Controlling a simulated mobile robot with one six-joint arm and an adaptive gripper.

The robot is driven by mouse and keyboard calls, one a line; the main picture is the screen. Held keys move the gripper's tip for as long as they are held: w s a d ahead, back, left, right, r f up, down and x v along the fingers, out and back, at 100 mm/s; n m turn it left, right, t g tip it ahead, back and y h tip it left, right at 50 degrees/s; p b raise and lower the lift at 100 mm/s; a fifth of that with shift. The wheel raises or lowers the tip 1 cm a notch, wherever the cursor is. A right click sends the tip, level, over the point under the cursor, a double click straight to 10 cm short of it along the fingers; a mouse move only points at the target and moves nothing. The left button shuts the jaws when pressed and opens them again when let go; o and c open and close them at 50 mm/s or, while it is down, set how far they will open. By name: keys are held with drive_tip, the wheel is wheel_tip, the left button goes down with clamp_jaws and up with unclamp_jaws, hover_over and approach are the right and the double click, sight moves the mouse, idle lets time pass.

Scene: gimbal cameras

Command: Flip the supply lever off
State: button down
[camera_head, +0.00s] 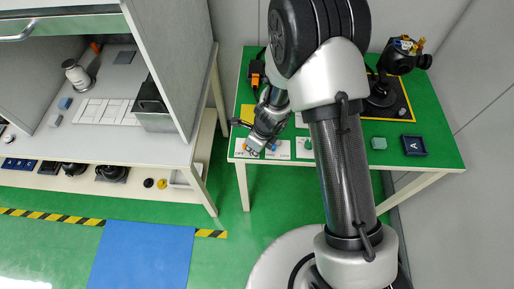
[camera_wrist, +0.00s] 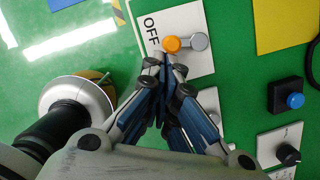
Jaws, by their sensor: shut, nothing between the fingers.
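The supply lever has an orange knob (camera_wrist: 172,44) and a grey round pivot (camera_wrist: 198,41) on a white plate (camera_wrist: 192,65) marked OFF. In the wrist view the knob points left of the pivot, toward the OFF lettering. My gripper (camera_wrist: 163,62) is shut and empty, with its fingertips right beside the knob; I cannot tell whether they touch it. In the head view my gripper (camera_head: 254,147) is low over the front left corner of the green table (camera_head: 438,155), partly covering the lever plate (camera_head: 240,154).
A black box with a blue button (camera_wrist: 294,101) and a plate with a black dial (camera_wrist: 288,154) are nearby. A teal block (camera_head: 378,143) and a dark blue tray (camera_head: 414,146) stand at the table's right. A grey workbench (camera_head: 120,150) is at left.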

drive_tip(key=shift+s+a, duration=0.1)
drive_tip(key=shift+a, duration=0.2)
drive_tip(key=shift+w+d+r+p, duration=0.1)
drive_tip(key=shift+w+p, duration=0.1)
drive_tip(key=shift+p, duration=0.15)
drive_tip(key=shift+w+d+p, duration=0.15)
drive_tip(key=shift+w+p, duration=0.45)
